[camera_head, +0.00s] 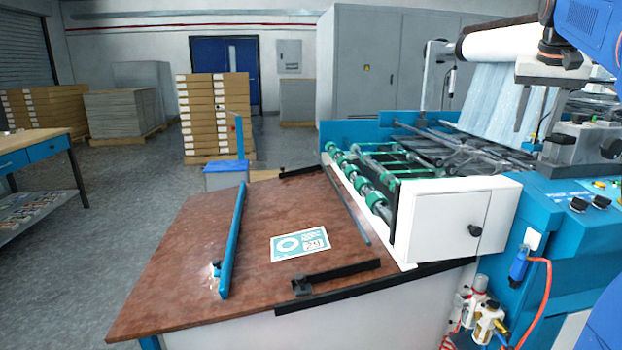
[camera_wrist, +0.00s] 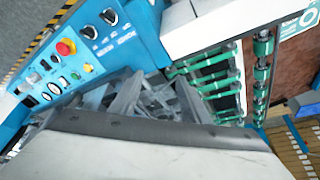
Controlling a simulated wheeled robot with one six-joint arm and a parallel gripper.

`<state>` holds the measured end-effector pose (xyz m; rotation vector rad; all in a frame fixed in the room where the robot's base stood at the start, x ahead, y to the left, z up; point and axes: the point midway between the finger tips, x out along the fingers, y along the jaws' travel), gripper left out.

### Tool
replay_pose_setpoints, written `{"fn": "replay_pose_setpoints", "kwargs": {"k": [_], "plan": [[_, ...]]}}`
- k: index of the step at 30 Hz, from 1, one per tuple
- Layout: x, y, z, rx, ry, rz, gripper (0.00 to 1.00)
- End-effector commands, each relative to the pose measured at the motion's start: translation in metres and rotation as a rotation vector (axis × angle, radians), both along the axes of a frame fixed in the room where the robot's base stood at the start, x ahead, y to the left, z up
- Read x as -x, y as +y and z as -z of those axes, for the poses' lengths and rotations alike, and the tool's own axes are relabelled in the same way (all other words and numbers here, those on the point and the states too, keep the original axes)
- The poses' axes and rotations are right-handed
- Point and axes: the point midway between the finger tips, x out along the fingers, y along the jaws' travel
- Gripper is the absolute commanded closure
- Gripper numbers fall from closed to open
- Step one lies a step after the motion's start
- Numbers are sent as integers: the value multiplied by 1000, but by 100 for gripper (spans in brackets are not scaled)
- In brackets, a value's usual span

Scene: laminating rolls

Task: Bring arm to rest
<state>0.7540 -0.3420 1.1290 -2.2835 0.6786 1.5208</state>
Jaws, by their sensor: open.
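My gripper (camera_head: 538,108) hangs at the upper right of the head view, beneath my blue arm, fingers pointing down and apart. Nothing shows between the fingers. It is above the blue laminating machine (camera_head: 560,215), in front of the hanging film (camera_head: 495,100) and close to the white roll (camera_head: 498,40). I cannot tell whether it touches the roll. In the wrist view, a large pale surface with a dark edge fills the bottom, and grey parts beyond it partly cover the machine.
The brown delivery table (camera_head: 180,270) carries a blue bar (camera_head: 232,240), black guides and a printed sheet (camera_head: 300,244). Green rollers (camera_head: 372,190) adjoin it. The control panel (camera_wrist: 75,70) has a red button. Stacked boxes (camera_head: 200,115) stand behind.

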Motion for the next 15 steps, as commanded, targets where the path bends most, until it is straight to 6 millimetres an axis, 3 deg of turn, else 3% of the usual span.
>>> {"fn": "replay_pose_setpoints", "kwargs": {"k": [8,15], "plan": [[42,89,58,1,-2,-140,58],[93,158,127,3,-6,-263,58]]}}
